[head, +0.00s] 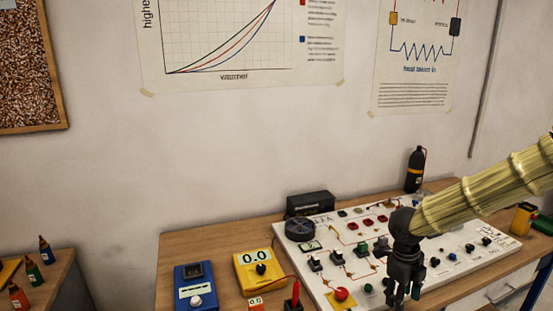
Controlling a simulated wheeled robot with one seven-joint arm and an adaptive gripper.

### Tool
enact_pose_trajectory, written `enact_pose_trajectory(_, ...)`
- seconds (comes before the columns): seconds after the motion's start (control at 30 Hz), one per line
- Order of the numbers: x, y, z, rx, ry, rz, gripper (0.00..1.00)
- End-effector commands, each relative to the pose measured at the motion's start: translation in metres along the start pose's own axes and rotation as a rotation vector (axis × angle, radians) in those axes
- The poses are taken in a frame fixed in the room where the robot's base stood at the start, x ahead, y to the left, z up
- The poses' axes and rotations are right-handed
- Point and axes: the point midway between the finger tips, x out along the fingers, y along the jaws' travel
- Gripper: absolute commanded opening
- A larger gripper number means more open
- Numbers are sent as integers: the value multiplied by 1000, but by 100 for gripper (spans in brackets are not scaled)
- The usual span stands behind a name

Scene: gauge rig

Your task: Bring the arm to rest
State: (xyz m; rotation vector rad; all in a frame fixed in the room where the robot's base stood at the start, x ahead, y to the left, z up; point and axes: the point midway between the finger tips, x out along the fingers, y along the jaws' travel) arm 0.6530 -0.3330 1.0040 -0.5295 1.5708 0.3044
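My gripper (403,294) is dark and hangs from my yellowish, sleeved arm, which comes in from the right. It points down over the front part of a white board (330,265) fitted with switches and knobs. Its fingers look apart, with nothing seen between them. Whether the fingertips touch the board cannot be told from this one view.
The board lies on a wooden table (225,232). A blue meter (195,287), a yellow meter (260,270) reading 0.0, and a red button (341,294) are left of my gripper. A black bottle (415,170) and a black box (310,204) stand behind.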

Motion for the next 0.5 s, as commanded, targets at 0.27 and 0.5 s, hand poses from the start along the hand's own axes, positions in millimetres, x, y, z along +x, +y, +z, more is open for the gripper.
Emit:
enact_pose_trajectory(0.27, 58, 6, -17, -268, 76, -131, 48)
enact_pose_trajectory(0.5, 127, 25, -40, -682, 155, -259, 48)
